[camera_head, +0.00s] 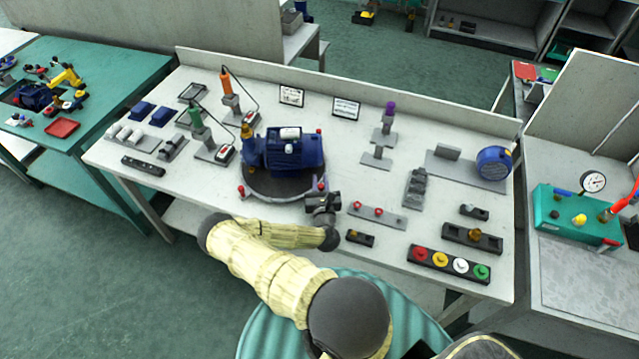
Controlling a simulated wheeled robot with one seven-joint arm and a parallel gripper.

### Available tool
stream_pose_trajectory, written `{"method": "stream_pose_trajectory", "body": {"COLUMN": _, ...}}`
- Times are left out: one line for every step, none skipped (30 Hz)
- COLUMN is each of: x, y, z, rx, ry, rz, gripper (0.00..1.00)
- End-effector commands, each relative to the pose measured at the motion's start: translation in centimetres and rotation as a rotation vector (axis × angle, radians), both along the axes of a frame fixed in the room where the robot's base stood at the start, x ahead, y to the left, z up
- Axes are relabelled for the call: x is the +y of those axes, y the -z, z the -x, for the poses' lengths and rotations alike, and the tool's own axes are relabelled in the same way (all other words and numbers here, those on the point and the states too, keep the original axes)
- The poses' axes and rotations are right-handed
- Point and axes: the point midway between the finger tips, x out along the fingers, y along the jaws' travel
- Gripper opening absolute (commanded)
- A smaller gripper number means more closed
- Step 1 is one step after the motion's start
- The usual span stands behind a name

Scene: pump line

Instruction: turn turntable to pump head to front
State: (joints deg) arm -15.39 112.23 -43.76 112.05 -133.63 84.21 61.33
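A dark round turntable (275,192) sits on the white bench, left of its middle. A blue pump (290,150) with a white box on top rests on it. Its narrower end, with a brass-coloured fitting (246,131), points left in the picture. Red-tipped posts show at the turntable's rim: one at the left (241,190) and one at the right (320,184). My gripper (321,198) is at the front right rim, close by the right post. Whether it touches the post, and whether its fingers are open or shut, I cannot tell.
Orange (226,80) and green (195,116) screwdrivers stand in holders left of the turntable. A grey strip with red knobs (378,213) and a small black block (360,238) lie right of my gripper. A button panel (450,264) is at the front right.

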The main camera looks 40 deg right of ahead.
Motion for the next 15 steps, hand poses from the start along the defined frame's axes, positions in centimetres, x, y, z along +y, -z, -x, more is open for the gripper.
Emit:
{"method": "stream_pose_trajectory", "body": {"x": 0.01, "y": -0.07, "z": -0.04, "rx": -0.002, "ry": -0.001, "rz": 0.001, "gripper": 0.27}}
{"method": "stream_pose_trajectory", "body": {"x": 0.01, "y": -0.07, "z": -0.04, "rx": -0.002, "ry": -0.001, "rz": 0.001, "gripper": 0.33}}
{"method": "stream_pose_trajectory", "body": {"x": 0.0, "y": -0.06, "z": -0.04, "rx": -0.001, "ry": -0.001, "rz": 0.001, "gripper": 0.41}}
{"method": "stream_pose_trajectory", "body": {"x": 0.0, "y": -0.06, "z": -0.04, "rx": -0.001, "ry": 0.0, "rz": 0.001, "gripper": 0.41}}
{"method": "stream_pose_trajectory", "body": {"x": 0.01, "y": -0.05, "z": -0.03, "rx": -0.001, "ry": 0.0, "rz": 0.001, "gripper": 0.41}}
{"method": "stream_pose_trajectory", "body": {"x": 0.0, "y": -0.04, "z": -0.02, "rx": -0.001, "ry": 0.0, "rz": 0.001, "gripper": 0.41}}
{"method": "stream_pose_trajectory", "body": {"x": 0.0, "y": -0.04, "z": -0.02, "rx": -0.001, "ry": 0.0, "rz": 0.001, "gripper": 0.41}}
{"method": "stream_pose_trajectory", "body": {"x": 0.0, "y": -0.03, "z": -0.01, "rx": -0.001, "ry": 0.0, "rz": 0.001, "gripper": 0.41}}
{"method": "stream_pose_trajectory", "body": {"x": 0.0, "y": -0.02, "z": -0.01, "rx": -0.001, "ry": 0.0, "rz": 0.001, "gripper": 0.41}}
{"method": "stream_pose_trajectory", "body": {"x": -0.01, "y": -0.02, "z": -0.01, "rx": 0.0, "ry": 0.0, "rz": 0.0, "gripper": 0.41}}
{"method": "stream_pose_trajectory", "body": {"x": 0.01, "y": -0.01, "z": 0.01, "rx": 0.0, "ry": 0.0, "rz": 0.0, "gripper": 0.41}}
{"method": "stream_pose_trajectory", "body": {"x": 0.04, "y": 0.01, "z": 0.06, "rx": 0.0, "ry": 0.0, "rz": 0.0, "gripper": 0.41}}
{"method": "stream_pose_trajectory", "body": {"x": 0.09, "y": 0.03, "z": 0.15, "rx": 0.0, "ry": 0.0, "rz": 0.0, "gripper": 0.41}}
{"method": "stream_pose_trajectory", "body": {"x": 0.16, "y": 0.05, "z": 0.27, "rx": 0.001, "ry": 0.001, "rz": -0.001, "gripper": 0.41}}
{"method": "stream_pose_trajectory", "body": {"x": 0.3, "y": 0.08, "z": 0.5, "rx": 0.001, "ry": 0.001, "rz": 0.0, "gripper": 0.41}}
